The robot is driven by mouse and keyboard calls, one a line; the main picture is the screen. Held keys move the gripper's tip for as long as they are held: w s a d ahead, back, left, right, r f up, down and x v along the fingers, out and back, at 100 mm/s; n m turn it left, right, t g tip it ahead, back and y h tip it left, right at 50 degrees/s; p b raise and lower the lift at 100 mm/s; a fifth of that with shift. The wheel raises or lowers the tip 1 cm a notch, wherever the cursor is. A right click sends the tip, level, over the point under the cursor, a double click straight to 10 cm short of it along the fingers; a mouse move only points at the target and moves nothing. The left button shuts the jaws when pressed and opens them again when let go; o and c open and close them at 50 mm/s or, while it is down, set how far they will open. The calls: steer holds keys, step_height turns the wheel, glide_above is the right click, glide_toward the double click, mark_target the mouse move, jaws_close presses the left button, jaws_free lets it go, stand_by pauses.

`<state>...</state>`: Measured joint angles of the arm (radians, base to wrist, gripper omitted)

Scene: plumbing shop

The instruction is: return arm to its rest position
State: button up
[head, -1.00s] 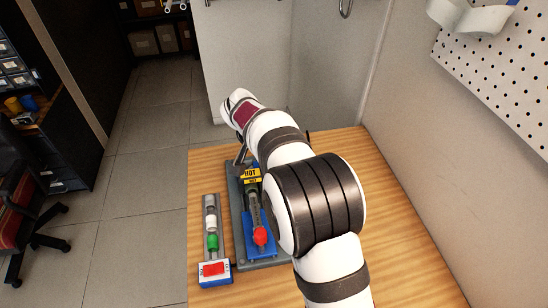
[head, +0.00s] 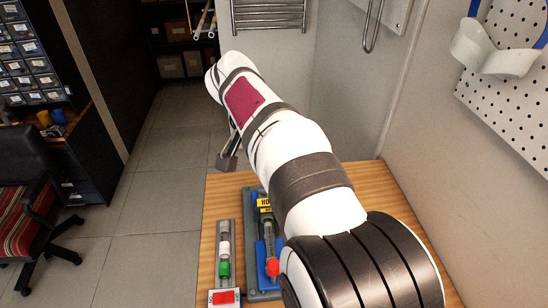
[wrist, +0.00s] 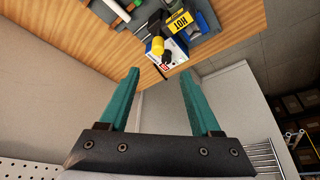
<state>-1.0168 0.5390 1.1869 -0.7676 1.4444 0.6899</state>
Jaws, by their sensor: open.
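My gripper (wrist: 160,76) is open in the wrist view, its two teal fingers apart with nothing between them. In the head view it hangs at the far end of my raised arm, partly hidden (head: 228,158), above the left far part of the wooden bench (head: 385,186). A grey fixture board (head: 249,215) on the bench carries a yellow HOT tag (head: 264,203) and a red knob (head: 273,267). My arm hides its right side. The HOT tag also shows in the wrist view (wrist: 180,20), beyond the fingertips.
A narrow holder with a white piece (head: 225,248), a green piece (head: 224,268) and a red-topped end block (head: 224,297) stands left of the board. A pegboard (head: 510,95) is on the right wall. A striped chair (head: 25,230) stands left; open floor lies between.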

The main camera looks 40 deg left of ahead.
steer(key=shift+s+r, duration=0.2)
steer(key=shift+r, duration=0.25)
steer(key=s+d+m+g, duration=0.1)
steer(key=d+m+g, duration=0.15)
steer(key=d, duration=1.95)
steer(key=s+d+f+m+g+y, duration=0.1)
steer(key=s+d+f, duration=0.2)
steer(key=s+d, duration=0.4)
steer(key=s+d+f+m+g, duration=0.1)
steer(key=s+d+f+m, duration=0.1)
steer(key=s+d+f, duration=0.2)
steer(key=s+d, duration=0.3)
steer(key=s, duration=0.4)
steer(key=shift+s+y, duration=0.3)
steer(key=shift+y, duration=0.1)
